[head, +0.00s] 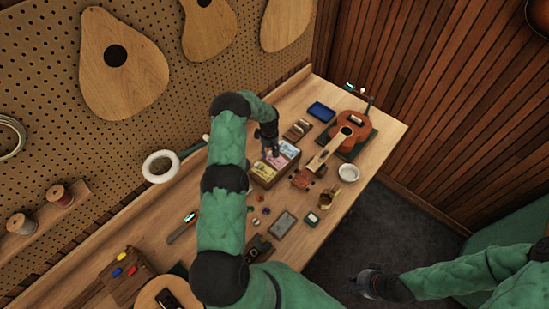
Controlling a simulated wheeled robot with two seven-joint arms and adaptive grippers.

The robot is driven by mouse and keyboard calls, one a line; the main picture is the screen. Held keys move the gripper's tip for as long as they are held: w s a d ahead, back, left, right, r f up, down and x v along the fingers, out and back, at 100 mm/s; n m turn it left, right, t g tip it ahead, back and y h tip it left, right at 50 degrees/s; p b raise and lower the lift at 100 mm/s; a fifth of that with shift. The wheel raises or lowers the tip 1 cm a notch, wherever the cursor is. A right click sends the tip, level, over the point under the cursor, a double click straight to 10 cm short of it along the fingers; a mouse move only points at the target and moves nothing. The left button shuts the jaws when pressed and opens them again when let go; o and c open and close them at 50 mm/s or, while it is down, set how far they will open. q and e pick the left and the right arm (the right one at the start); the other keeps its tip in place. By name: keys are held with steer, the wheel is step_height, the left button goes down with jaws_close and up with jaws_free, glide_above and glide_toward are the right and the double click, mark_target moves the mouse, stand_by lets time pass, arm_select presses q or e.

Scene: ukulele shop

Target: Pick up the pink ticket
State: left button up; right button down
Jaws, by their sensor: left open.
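A small wooden box (262,183) on the workbench holds slips in sections: yellow ones (263,170) at the front, a pink ticket (276,161) in the middle and pale blue-white ones (288,150) behind. My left gripper (271,153) is open and points down over the box, close above the pink ticket and partly hiding it. I cannot tell whether the fingers touch it. My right gripper (362,283) hangs low over the dark floor, away from the bench; its fingers are too dark to read.
A ukulele (346,136) lies right of the box on a dark mat, with a white bowl (348,172) nearby. A blue tray (321,112) stands behind. Small parts and a grey tray (283,224) lie in front. A pegboard wall (190,75) rises behind the bench.

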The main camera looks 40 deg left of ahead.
arm_select(q)
steer(key=c, duration=0.9)
steer(key=shift+c, duration=0.2)
steer(key=shift+r, duration=0.1)
